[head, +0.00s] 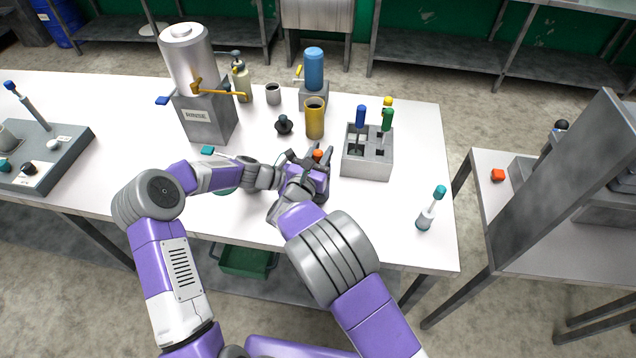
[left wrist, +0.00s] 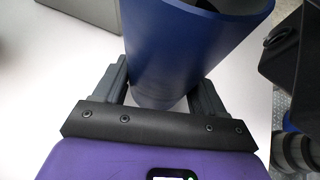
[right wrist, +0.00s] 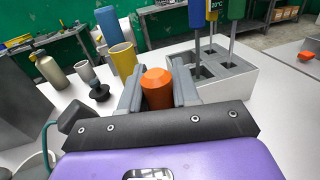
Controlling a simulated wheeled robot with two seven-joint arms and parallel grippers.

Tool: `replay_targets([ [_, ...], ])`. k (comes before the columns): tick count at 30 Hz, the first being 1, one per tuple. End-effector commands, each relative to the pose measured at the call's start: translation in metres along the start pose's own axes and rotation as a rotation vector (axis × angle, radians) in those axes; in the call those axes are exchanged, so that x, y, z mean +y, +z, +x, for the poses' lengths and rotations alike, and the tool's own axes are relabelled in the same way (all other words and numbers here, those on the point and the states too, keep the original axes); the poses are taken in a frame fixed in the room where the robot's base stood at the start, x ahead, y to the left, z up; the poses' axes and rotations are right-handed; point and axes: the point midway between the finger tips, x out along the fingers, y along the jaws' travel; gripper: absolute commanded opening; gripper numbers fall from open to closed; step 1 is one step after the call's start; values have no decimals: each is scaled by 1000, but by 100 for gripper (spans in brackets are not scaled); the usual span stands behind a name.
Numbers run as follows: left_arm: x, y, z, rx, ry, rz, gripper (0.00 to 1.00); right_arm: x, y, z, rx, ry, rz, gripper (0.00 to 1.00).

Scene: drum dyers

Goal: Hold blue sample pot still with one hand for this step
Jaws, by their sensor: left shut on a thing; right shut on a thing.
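The blue sample pot (left wrist: 165,50) fills the top of the left wrist view. My left gripper (left wrist: 160,92) is shut on it, one finger on each side of its lower part. In the head view I cannot make out the pot; my arms cover that spot. My right gripper (right wrist: 158,92) is shut on an orange faceted piece (right wrist: 157,85), perhaps a cap or handle. Its orange top also shows in the head view (head: 318,155). Whether the orange piece touches the pot is hidden. Both grippers are close together near the table's middle.
A grey rack (head: 367,165) with blue, yellow and green handled tools stands just right of my grippers. Behind are a yellow cup (head: 315,120), a black knobbed piece (head: 284,125) and the RINSE drum (head: 207,118).

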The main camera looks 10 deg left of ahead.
Motion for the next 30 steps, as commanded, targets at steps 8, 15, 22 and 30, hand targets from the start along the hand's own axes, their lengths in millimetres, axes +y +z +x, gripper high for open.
replay_targets([
  [8, 0, 0, 0, 0, 0, 0, 49, 0, 13, 0, -3, -1, 3, 0],
  [15, 0, 0, 0, 0, 0, 0, 49, 0, 37, 0, -2, -1, 4, 0],
  [22, 0, 0, 0, 0, 0, 0, 49, 0, 42, 0, -1, -1, 0, 0],
  [30, 0, 0, 0, 0, 0, 0, 49, 0, 15, 0, 0, -1, -2, 0],
])
